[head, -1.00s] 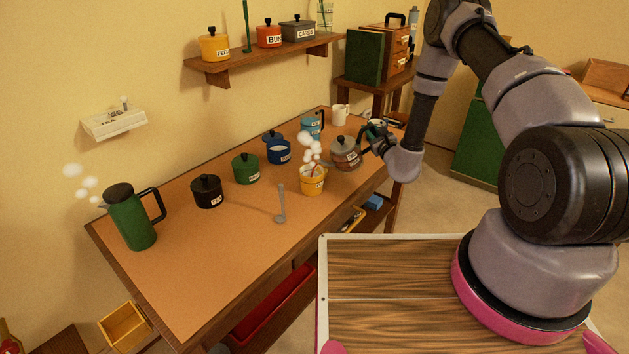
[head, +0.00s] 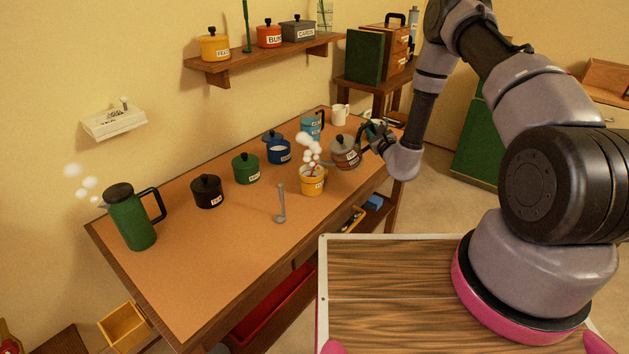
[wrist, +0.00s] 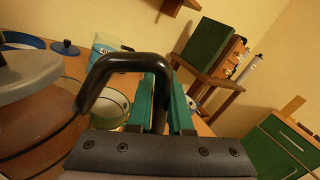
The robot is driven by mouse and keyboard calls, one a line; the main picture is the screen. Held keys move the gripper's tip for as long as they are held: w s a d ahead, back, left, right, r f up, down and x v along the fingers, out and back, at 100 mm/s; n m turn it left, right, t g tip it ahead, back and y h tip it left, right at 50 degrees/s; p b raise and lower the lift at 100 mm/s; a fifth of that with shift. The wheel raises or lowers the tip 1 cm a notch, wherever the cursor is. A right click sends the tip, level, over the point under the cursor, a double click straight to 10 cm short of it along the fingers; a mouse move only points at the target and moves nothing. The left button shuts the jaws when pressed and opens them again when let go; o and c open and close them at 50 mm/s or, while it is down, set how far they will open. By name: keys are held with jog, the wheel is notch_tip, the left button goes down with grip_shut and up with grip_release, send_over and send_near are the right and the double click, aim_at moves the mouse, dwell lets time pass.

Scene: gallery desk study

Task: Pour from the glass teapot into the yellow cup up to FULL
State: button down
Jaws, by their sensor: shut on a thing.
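The glass teapot (head: 346,155) with a grey lid and a label is held just behind and right of the yellow cup. My gripper (head: 373,135) is shut on its dark handle, which also shows between the jaws in the wrist view (wrist: 120,62). The teapot looks tilted a little toward the cup. The yellow cup (head: 312,184) stands upright on the desk with white steam puffs above it. A thin reddish line shows at its mouth, beside the teapot's spout. The cup's liquid level is too small to make out.
A blue pot (head: 279,154), green pot (head: 246,170), black pot (head: 207,192) and green jug (head: 131,222) stand along the desk (head: 215,265). A light-blue jug (head: 312,125) and white mug (head: 340,115) are behind.

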jog(key=shift+s+a+r+n, duration=0.15)
jog(key=shift+r+n, duration=0.1)
jog(key=shift+r, duration=0.2)
jog(key=shift+a+r+n, duration=0.1)
jog(key=shift+r+n, duration=0.15)
jog(key=shift+r, duration=0.15)
dwell(0.8)
jog(key=shift+d+f, duration=0.1)
jog(key=shift+f, duration=0.2)
jog(key=shift+f, duration=0.1)
dwell(0.4)
jog(key=shift+f+m, duration=0.25)
jog(key=shift+m, duration=0.15)
jog(key=shift+d, duration=0.1)
dwell(2.0)
